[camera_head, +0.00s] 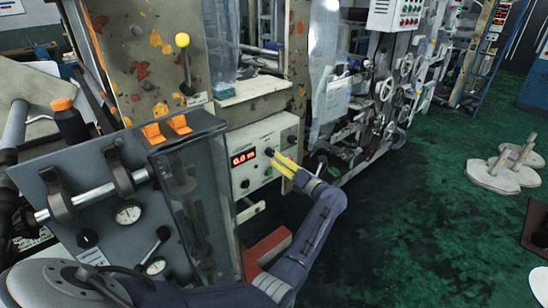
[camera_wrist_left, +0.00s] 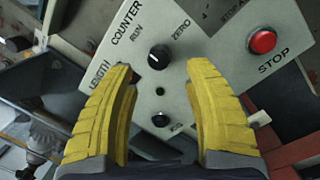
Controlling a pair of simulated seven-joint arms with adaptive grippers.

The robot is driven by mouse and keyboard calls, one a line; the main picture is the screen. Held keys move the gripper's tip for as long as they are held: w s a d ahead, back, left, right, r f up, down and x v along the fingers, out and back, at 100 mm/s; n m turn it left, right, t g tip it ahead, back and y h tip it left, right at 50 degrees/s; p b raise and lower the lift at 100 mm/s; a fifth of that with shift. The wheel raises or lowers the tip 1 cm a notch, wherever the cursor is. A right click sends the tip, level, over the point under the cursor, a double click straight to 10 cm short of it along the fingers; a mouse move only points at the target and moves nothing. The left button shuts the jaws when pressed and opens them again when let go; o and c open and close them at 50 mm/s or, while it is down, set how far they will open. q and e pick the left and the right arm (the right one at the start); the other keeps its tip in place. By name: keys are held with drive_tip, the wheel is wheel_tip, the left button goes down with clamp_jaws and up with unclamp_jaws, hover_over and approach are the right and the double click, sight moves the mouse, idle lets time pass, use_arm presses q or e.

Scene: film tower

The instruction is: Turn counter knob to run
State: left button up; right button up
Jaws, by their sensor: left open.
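The counter knob (camera_wrist_left: 159,57) is a round black knob with a white pointer mark, on a pale panel labelled COUNTER, LENGTH, RUN and ZERO. In the left wrist view its mark points toward the left, near the LENGTH side. My left gripper (camera_wrist_left: 161,68) has two yellow fingers spread apart, one on each side of the knob in the picture. I cannot tell whether they touch it. In the head view the left gripper (camera_head: 276,162) is at the front of the control box (camera_head: 285,130), its fingertips close to the panel. My right gripper is out of view.
A red STOP button (camera_wrist_left: 263,41) is to the right of the knob. A lower black knob (camera_wrist_left: 160,120) is below it. A red digital display (camera_head: 243,157) is beside the gripper. A clear guard (camera_head: 190,200) stands left of the arm.

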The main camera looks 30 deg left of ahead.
use_arm(q)
drive_tip(key=v, duration=0.6)
drive_tip(key=shift+d, duration=0.15)
idle(0.3)
